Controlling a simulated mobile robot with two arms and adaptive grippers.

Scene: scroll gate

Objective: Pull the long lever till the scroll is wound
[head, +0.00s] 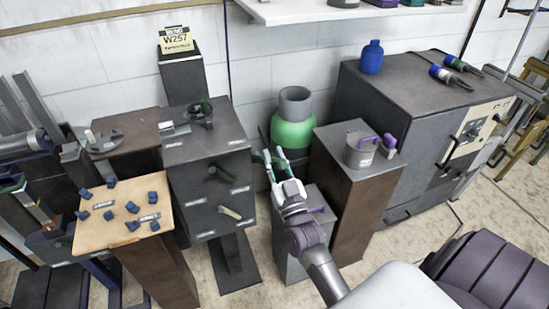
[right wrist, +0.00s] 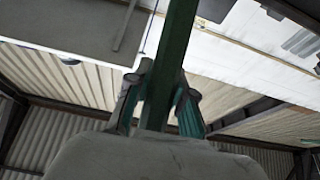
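Which one the task calls the long lever I cannot tell. My right gripper (head: 277,163) is right of this cabinet, pointing away from me. In the right wrist view its fingertips (right wrist: 163,72) lie against both sides of a long dark green bar (right wrist: 180,38); the bar's far end is out of view. I cannot make out a scroll.
A wooden-topped stand (head: 115,235) holds several blue pieces. A green gas bottle (head: 291,132) stands behind my right gripper. A brown pedestal (head: 350,195) and a large grey cabinet (head: 410,125) stand to the right.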

